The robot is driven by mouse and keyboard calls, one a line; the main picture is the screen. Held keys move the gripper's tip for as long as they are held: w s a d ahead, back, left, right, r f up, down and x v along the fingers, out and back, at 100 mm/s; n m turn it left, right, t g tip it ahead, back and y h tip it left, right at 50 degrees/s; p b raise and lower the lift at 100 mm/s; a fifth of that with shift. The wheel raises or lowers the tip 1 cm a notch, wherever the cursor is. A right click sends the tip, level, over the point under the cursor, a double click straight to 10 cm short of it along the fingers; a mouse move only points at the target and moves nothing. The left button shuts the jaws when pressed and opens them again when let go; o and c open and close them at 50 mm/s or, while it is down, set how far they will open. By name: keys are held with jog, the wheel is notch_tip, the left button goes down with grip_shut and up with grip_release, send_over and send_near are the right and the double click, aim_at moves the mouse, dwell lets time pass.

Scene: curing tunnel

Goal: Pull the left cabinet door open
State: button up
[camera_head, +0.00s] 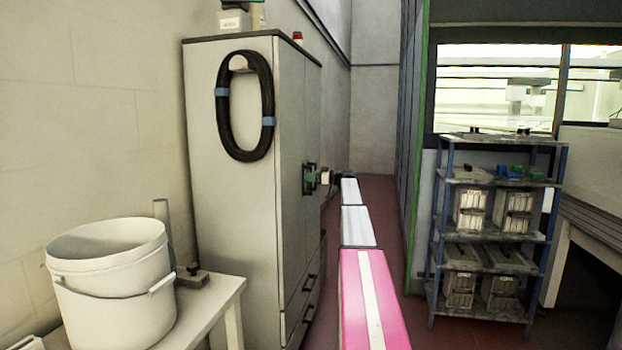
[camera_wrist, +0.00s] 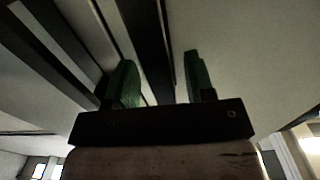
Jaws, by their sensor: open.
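The tall grey-white cabinet (camera_head: 222,190) stands left of centre in the head view, its front seen at a steep angle. Its left door (camera_head: 291,150) is the nearer one and looks shut. My gripper (camera_head: 310,177) is at the dark handles near the seam between the doors. In the wrist view, my gripper (camera_wrist: 158,65) has its two green fingers apart. A long dark handle bar (camera_wrist: 148,40) runs between them, with gaps visible beside it. Contact and which door this bar belongs to cannot be told.
A black hose coil (camera_head: 224,110) hangs on the cabinet's side. Drawers with dark handles (camera_head: 309,284) are below the doors. A white bucket (camera_head: 112,290) stands on a small table (camera_head: 222,300) at the left. A loaded shelf rack (camera_head: 437,235) stands at the right.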

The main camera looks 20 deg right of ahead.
jog(key=shift+a, duration=0.1)
grip_shut()
jog(key=shift+s, duration=0.1)
